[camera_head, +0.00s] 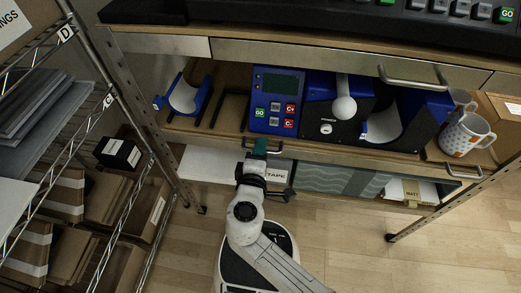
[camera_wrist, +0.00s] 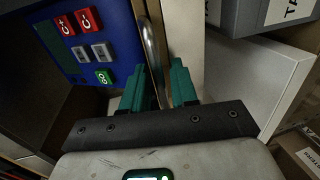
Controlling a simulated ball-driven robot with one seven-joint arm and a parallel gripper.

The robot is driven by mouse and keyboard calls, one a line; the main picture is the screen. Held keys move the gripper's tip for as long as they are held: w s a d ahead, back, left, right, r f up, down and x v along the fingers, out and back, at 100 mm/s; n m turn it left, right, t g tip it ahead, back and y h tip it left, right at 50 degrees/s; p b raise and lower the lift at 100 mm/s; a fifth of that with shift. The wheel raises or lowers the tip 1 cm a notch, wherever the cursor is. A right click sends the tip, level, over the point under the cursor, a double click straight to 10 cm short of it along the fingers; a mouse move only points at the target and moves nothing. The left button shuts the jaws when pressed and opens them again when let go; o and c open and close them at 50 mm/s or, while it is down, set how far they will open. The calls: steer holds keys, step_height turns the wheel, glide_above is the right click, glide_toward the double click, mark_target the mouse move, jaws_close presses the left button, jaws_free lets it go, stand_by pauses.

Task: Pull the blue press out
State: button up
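The blue press (camera_head: 335,108) stands on a wooden pull-out shelf (camera_head: 219,131) under the worktop. Its blue control panel (camera_head: 275,85) has a dark screen and red, grey and green buttons; the panel also shows in the wrist view (camera_wrist: 66,44). A curved metal handle (camera_wrist: 152,45) is on the front of this shelf. My gripper (camera_wrist: 160,88) has green fingers, one on each side of the handle, with a gap still visible between them. In the head view my gripper (camera_head: 260,147) is at the shelf front below the panel. Contact with the handle cannot be told.
Patterned mugs (camera_head: 467,136) stand right of the press, and a blue cradle (camera_head: 187,94) sits left. Another handle (camera_head: 412,76) is on the upper drawer. A wire rack (camera_head: 112,190) with boxes stands at left. The wooden floor (camera_head: 345,235) is clear at lower right.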

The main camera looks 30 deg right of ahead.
steer(key=shift+w+d, duration=0.1)
steer(key=shift+c, duration=0.2)
jaws_close()
stand_by(0.4)
